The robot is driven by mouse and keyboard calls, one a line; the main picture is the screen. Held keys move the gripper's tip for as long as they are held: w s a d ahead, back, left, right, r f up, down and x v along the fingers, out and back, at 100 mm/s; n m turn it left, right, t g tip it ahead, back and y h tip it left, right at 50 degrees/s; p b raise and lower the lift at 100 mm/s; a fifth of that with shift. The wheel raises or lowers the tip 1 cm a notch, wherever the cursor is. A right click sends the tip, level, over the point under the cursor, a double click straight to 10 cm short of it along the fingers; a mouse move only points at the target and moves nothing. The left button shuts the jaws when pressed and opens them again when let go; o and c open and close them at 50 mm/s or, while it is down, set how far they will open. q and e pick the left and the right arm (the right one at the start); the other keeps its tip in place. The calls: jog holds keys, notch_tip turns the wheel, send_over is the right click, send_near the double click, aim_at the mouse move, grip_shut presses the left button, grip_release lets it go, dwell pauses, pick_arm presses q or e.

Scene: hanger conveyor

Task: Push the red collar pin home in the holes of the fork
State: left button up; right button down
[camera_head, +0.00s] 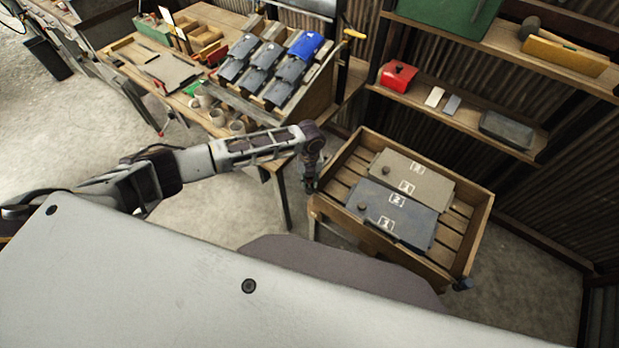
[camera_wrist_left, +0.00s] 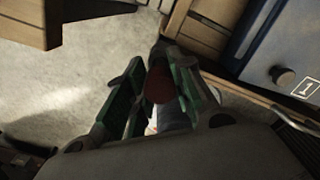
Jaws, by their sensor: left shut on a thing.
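My left gripper (camera_head: 311,184) reaches down beside the left corner of the wooden crate. In the left wrist view its two dark green-edged fingers (camera_wrist_left: 150,88) are closed around a dark red round piece, which looks like the red collar pin (camera_wrist_left: 158,86). A dark part shows just beyond the fingertips, and I cannot tell whether it is the fork. The fork and its holes cannot be made out, so how far the pin sits in them is hidden. My right gripper is not in view.
The slatted wooden crate (camera_head: 466,232) holds a grey case (camera_head: 430,178) and a blue-grey case (camera_head: 372,209). A workbench (camera_head: 228,104) with cups and sloped blue and grey boxes stands behind left. Shelves (camera_head: 470,117) line the corrugated wall. Concrete floor (camera_head: 222,206) is clear at left.

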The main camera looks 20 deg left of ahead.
pick_arm(q)
jog(key=shift+f, duration=0.65)
dwell(1.2)
dwell(2.0)
jog(key=shift+f, duration=0.65)
dwell(1.2)
jog(key=shift+p, duration=0.3)
dwell(2.0)
